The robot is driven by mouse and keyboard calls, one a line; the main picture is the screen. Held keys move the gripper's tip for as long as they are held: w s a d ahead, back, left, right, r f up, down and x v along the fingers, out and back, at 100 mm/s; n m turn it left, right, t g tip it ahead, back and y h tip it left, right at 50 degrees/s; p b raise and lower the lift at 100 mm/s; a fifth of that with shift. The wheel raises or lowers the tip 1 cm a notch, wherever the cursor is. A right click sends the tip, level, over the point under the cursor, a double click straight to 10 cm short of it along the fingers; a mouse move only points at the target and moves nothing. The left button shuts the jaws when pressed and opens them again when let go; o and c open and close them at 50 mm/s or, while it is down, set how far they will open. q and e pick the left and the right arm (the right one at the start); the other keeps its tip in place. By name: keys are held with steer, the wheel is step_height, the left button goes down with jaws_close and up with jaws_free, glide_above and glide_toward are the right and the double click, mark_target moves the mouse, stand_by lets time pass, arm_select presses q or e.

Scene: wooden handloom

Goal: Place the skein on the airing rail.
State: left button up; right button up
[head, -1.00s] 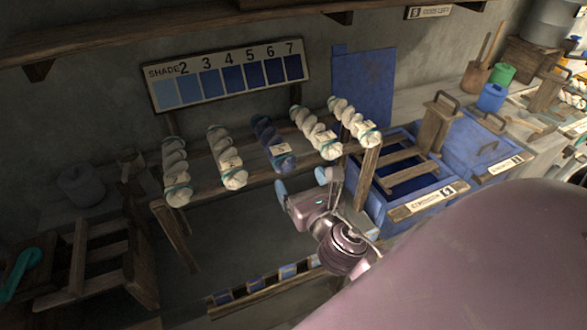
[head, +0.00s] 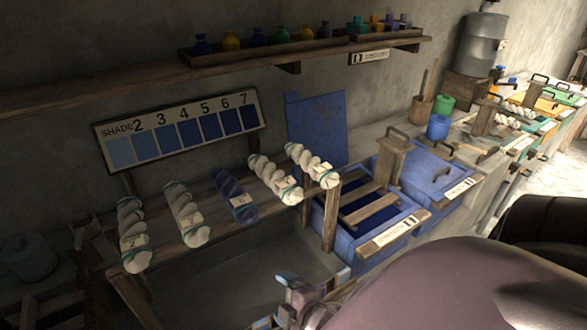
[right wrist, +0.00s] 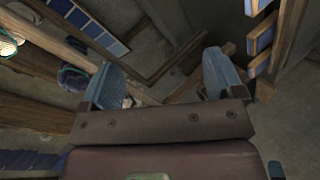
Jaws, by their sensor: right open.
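A dark blue skein (head: 235,195) hangs on the wooden airing rail (head: 330,222), among white skeins. Two white skeins (head: 132,235) are to its left and two more (head: 313,167) to its right. My right gripper (head: 292,284) is low in the head view, below and to the right of the blue skein and apart from it. In the right wrist view, its two blue-grey fingers (right wrist: 165,76) are spread, with no skein seen between them. A dark blue skein (right wrist: 73,78) shows there beside the left finger, partly hidden. My left gripper is not in view.
A shade board (head: 180,130) with numbered blue swatches is behind the rail. Blue vats (head: 345,243) with wooden frames stand right of it. A shelf (head: 120,85) with small bottles runs above. A shallow grey trough lies below the rail.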

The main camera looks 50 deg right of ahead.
steer(key=s+f+m+g+y, duration=0.1)
steer(key=s+f+m, duration=0.2)
steer(key=m, duration=0.8)
step_height(320, 180, down, 2)
steer(key=shift+s+a+f, duration=0.2)
steer(key=shift+s+a, duration=0.1)
steer(key=shift+a, duration=0.15)
